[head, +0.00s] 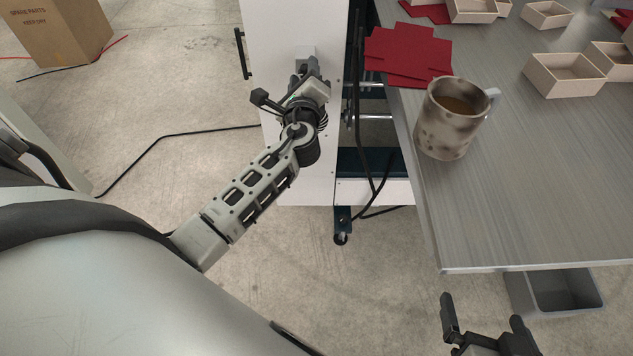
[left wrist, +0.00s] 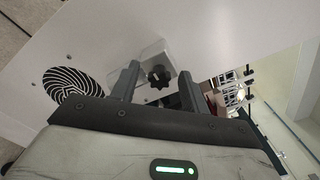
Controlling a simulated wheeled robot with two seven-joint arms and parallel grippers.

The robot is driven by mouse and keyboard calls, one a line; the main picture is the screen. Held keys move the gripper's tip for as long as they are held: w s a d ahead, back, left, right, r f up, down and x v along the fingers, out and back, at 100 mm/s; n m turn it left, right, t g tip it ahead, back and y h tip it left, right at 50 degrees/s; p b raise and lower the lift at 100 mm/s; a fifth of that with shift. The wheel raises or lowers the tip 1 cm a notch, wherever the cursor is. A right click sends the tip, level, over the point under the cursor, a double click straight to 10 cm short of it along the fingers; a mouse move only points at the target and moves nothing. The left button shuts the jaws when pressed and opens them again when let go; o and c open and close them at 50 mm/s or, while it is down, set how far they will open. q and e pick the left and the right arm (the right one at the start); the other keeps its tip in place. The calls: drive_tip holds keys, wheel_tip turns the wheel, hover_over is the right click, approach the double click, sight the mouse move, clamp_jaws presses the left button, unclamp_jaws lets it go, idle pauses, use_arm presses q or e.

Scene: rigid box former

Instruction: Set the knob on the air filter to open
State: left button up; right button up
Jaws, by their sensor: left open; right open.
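The air filter's knob (left wrist: 158,76) is a black lobed knob on a pale block (left wrist: 150,55) fixed to a white panel, seen in the left wrist view. I cannot read its setting. In the head view the block (head: 304,53) shows behind my left gripper (head: 309,70), and the knob is hidden there. In the left wrist view my left gripper (left wrist: 160,72) is open, its fingers on either side of the knob in the picture. I cannot tell whether they touch it. My right gripper (head: 484,318) is open and empty at the bottom of the head view.
The white cabinet (head: 268,30) has a round striped vent (left wrist: 72,84). A grey table (head: 540,190) on the right holds a mug (head: 447,130), red card blanks (head: 410,52) and several small boxes (head: 565,75). A grey bin (head: 560,292) stands below. Black cables cross the floor.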

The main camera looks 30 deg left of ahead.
use_arm(q)
drive_tip(key=m+p, duration=0.1)
drive_tip(key=m, duration=0.1)
drive_tip(key=m+p, duration=0.2)
drive_tip(key=m, duration=0.1)
drive_tip(key=m+p, duration=0.2)
drive_tip(key=shift+r+m, duration=0.3)
drive_tip(key=shift+r, duration=0.1)
drive_tip(key=f+b+v, duration=0.1)
drive_tip(key=b+v, duration=0.1)
drive_tip(key=v, duration=1.4)
drive_tip(key=s+d+f+n+g+h, duration=0.2)
drive_tip(key=s+d+f+n+h, duration=0.2)
drive_tip(key=n, duration=0.5)
drive_tip(key=s+d+f+n+g+h+b, duration=0.1)
drive_tip(key=s+d+f+n+g+h, duration=0.2)
drive_tip(key=f+n, duration=0.6)
drive_tip(key=shift+s+d+h, duration=0.8)
drive_tip(key=shift+s+h, duration=0.35)
drive_tip(key=shift+h, duration=0.55)
use_arm(e)
drive_tip(key=shift+r, duration=1.55)
drive_tip(key=shift+s, duration=0.1)
